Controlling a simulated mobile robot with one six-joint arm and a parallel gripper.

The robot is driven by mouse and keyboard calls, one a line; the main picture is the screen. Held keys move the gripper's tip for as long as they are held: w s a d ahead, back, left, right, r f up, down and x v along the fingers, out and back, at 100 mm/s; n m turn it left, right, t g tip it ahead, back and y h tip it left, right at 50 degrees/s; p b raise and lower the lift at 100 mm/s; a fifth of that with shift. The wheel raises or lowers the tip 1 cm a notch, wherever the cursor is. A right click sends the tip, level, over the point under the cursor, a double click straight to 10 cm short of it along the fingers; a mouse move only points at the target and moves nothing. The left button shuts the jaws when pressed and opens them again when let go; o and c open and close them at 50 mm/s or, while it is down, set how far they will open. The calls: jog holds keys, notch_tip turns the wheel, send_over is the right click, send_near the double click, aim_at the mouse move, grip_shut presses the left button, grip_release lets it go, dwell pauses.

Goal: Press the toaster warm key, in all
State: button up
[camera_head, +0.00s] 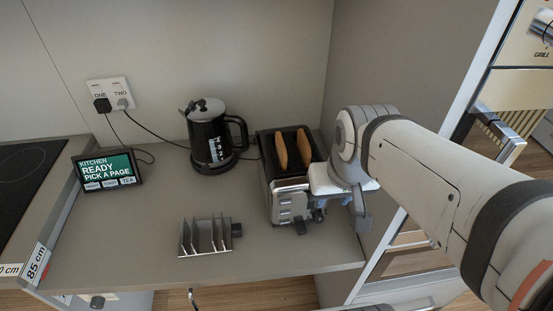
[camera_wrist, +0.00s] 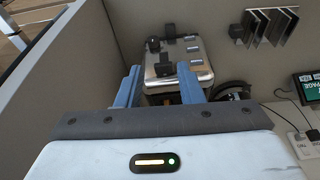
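The toaster (camera_head: 284,185) is silver and black, with two slices of bread (camera_head: 291,149) standing up in its slots. It stands at the back right of the counter. Its silver front has several small keys, a dark knob and a dark lever; the labels are too small to read, so I cannot tell which key is warm. In the wrist view the toaster (camera_wrist: 186,54) lies ahead of my gripper (camera_wrist: 159,75). The two blue fingers are apart with nothing held between them. In the head view my wrist covers the toaster's right side; contact cannot be told.
A toast rack (camera_head: 205,237) stands in front of the toaster to the left. A black kettle (camera_head: 209,140) is behind. A tall panel (camera_head: 405,60) bounds the right side. The counter's left middle (camera_head: 130,225) is clear.

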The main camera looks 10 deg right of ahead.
grip_shut()
dwell(1.5)
